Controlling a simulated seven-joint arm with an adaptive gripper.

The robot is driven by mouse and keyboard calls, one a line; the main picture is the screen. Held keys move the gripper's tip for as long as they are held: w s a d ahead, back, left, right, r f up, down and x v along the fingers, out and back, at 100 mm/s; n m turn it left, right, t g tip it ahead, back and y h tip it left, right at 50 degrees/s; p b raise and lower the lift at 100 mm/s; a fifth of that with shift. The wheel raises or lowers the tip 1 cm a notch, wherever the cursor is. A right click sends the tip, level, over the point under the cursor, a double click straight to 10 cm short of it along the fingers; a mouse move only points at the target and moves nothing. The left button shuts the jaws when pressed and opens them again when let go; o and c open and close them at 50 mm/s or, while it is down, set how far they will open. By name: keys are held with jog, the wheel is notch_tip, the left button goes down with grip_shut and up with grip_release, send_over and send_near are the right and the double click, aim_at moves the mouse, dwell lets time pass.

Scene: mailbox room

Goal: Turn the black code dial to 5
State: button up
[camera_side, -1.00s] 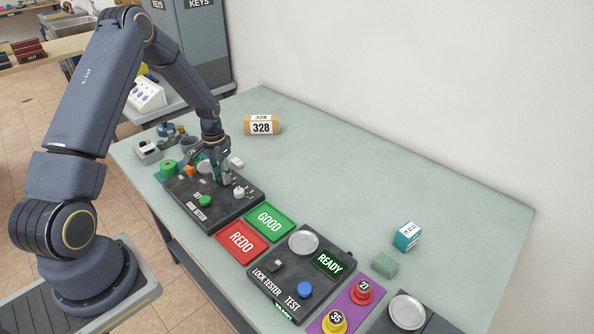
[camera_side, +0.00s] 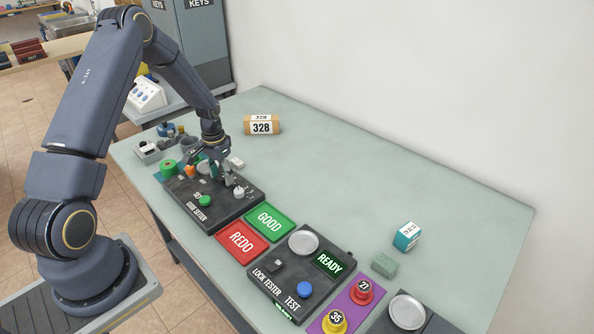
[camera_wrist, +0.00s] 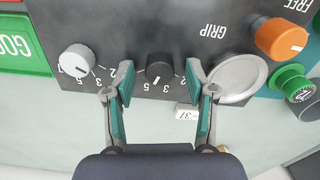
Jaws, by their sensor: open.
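The black code dial (camera_wrist: 159,69) sits on the dark control panel (camera_wrist: 190,20) in the wrist view, with small white numbers around it. A pale mark shows at its lower edge in that view; I cannot tell surely which number it points to. My gripper (camera_wrist: 160,82) is open, with one teal-padded finger on each side of the dial and a gap on both sides. In the side view my gripper (camera_side: 226,179) is low over the panel (camera_side: 222,206) and hides the black dial.
A white dial (camera_wrist: 77,60) stands left of my fingers in the wrist view. A round metal plate (camera_wrist: 238,76) lies close to the right finger, with an orange knob (camera_wrist: 282,38) beyond. A small number tag (camera_wrist: 187,112) lies below. The table's far side is mostly clear.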

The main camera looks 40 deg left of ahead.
notch_tip(320, 180, up, 12)
dwell(0.6)
jog(key=shift+d, duration=0.1)
notch_tip(320, 180, up, 9)
jog(key=m+t+y, duration=0.1)
jog(key=m+t, duration=0.1)
send_over(222, 177)
jog(key=w+d, duration=0.3)
jog(key=d, duration=0.2)
jog(key=d+r, duration=0.4)
jog(key=r, duration=0.1)
jog(key=s+d+r+m+t, duration=0.1)
jog(key=s+d+r+t, duration=0.2)
jog(key=s+d+r, duration=0.55)
jog(key=s+d+f, duration=0.2)
jog(key=s, duration=0.4)
jog(key=s+d+f+n+h, duration=0.1)
jog(key=s+d, duration=0.2)
jog(key=s, duration=0.3)
jog(key=shift+s+d+f+t, duration=0.2)
jog(key=shift+s+f+t, duration=0.05)
jog(key=shift+f+t, duration=0.1)
